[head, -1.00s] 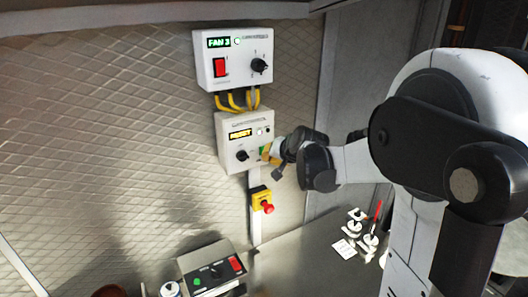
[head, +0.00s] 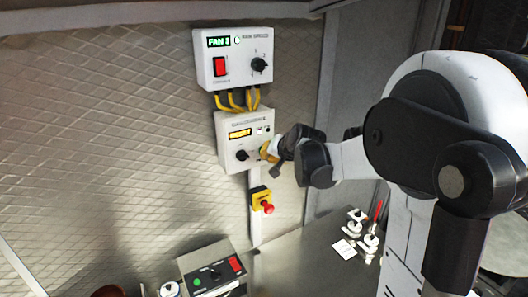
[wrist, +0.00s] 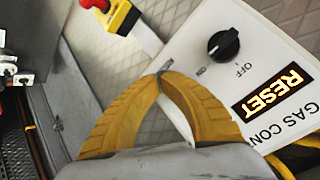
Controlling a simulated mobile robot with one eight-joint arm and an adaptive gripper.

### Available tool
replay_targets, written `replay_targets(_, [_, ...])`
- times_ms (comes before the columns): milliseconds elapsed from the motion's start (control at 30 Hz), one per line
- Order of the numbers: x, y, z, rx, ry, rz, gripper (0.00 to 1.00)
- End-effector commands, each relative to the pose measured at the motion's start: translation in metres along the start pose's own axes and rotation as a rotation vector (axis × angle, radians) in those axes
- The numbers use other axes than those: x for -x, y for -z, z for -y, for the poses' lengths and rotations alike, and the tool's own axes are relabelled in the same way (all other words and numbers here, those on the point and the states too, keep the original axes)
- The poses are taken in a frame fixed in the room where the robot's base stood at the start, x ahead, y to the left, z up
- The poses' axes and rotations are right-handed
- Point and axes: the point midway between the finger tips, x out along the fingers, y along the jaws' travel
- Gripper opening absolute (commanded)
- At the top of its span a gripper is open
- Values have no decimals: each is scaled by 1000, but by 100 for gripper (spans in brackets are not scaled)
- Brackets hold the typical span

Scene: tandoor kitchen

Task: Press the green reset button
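The white gas control box (head: 232,150) hangs on the wall, with a lit amber RESET display (head: 240,134) and a black knob (head: 242,155). In the wrist view the box face (wrist: 204,32) is tilted, with the knob (wrist: 223,43) and display (wrist: 273,93) clear. My gripper (head: 264,151) is at the box's right side. In the wrist view its yellow fingers (wrist: 161,76) meet at the tips, with nothing visible between them. I see no green button on this box; the fingers cover part of its face. I cannot tell whether the tips touch it.
A fan box (head: 233,60) hangs above, joined by yellow cables (head: 236,100). A red emergency stop (head: 266,207) on a yellow base is below. A console on the counter has another green button (head: 197,283) and a red switch (head: 235,264). Small white fittings (head: 355,228) stand at right.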

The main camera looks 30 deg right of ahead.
Motion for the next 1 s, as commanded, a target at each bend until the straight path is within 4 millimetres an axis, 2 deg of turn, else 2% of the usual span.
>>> replay_targets(600, [-6, 3, 3, 0, 0, 0, 0])
replay_targets(1000, [-4, 2, 2, 0, 0, -1, 0])
